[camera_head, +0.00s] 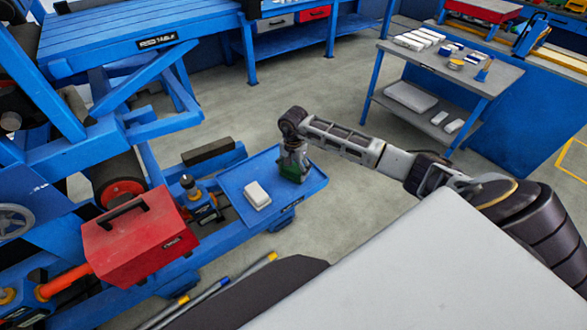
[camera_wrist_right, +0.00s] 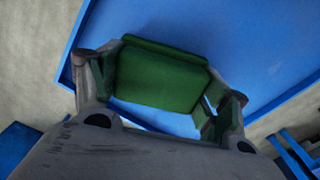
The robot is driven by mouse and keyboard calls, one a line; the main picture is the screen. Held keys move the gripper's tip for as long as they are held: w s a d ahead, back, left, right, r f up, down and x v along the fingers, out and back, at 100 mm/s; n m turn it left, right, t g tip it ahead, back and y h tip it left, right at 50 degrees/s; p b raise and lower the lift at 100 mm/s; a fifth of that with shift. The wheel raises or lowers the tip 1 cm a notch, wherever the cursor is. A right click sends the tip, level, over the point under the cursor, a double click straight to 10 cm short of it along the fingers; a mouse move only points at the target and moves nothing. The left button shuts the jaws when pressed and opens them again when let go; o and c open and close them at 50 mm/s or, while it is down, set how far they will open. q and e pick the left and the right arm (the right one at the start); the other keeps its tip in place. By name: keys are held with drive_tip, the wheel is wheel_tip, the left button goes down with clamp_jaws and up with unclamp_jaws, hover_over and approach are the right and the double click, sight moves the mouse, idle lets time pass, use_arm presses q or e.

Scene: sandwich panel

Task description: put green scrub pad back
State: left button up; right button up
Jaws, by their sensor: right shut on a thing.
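The green scrub pad (camera_wrist_right: 160,75) is between the fingers of my right gripper (camera_wrist_right: 165,95) in the right wrist view, with a finger at each side of it. In the head view my right gripper (camera_head: 293,170) points down over the right part of a blue tray (camera_head: 235,179). The green pad shows only in part there, at the fingertips. I cannot tell whether the pad touches the tray or hangs just above it. A white block (camera_head: 257,195) lies on the tray left of the gripper. My left gripper is not in view.
A red toolbox (camera_head: 140,235) stands left of the tray, beside blue machine frames. A grey-topped cart (camera_head: 455,62) with small items stands at the back right. A blue table (camera_head: 140,38) is at the back left. Open grey floor lies between them.

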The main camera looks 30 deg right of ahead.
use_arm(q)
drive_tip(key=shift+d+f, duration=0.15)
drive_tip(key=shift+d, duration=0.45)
use_arm(e)
drive_tip(key=shift+f, duration=0.1)
drive_tip(key=o, duration=0.9)
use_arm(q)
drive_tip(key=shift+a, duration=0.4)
